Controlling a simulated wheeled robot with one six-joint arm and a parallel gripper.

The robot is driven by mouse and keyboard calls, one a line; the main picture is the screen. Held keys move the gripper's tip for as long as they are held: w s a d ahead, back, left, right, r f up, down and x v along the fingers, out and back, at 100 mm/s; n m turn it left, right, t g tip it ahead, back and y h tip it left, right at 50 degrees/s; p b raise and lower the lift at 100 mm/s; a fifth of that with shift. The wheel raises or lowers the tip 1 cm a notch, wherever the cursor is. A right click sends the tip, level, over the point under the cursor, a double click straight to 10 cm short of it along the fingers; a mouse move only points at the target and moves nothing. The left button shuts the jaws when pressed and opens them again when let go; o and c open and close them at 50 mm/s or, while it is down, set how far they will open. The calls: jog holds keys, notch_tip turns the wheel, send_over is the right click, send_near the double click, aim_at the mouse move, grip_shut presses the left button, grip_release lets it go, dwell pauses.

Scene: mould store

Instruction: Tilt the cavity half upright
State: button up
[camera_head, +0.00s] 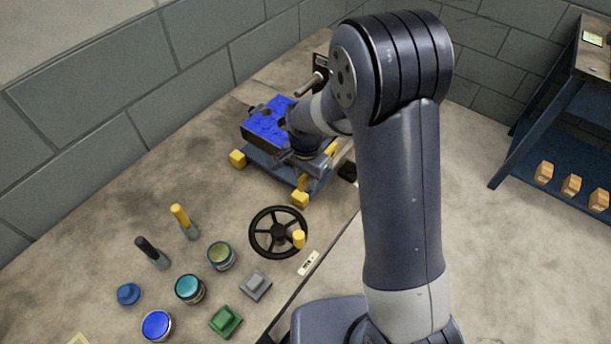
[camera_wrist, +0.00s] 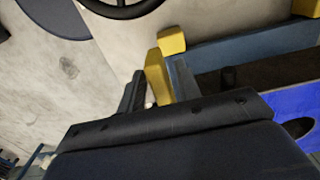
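The cavity half appears to be the bright blue block (camera_head: 268,122) on a blue frame (camera_head: 262,160) with yellow corner blocks. Its blue face (camera_wrist: 285,105) also shows at the right of the wrist view. My gripper (camera_head: 303,166) is low at the block's near right side, partly hidden by my arm. In the wrist view its dark fingers (camera_wrist: 160,88) stand apart, with a yellow upright piece (camera_wrist: 157,72) between or just beyond them. I cannot tell whether they grip it. The block looks flat on the frame; its right part is hidden.
A black handwheel (camera_head: 262,232) with a yellow knob is in front of the frame. Several jars, stamp-like tools and small blocks, such as a green one (camera_head: 226,321), stand on the left bench. A block wall is behind; a shelf (camera_head: 560,150) with orange items is right.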

grip_shut()
jog(key=shift+a+r, duration=0.1)
jog(key=shift+r, duration=0.05)
dwell(0.4)
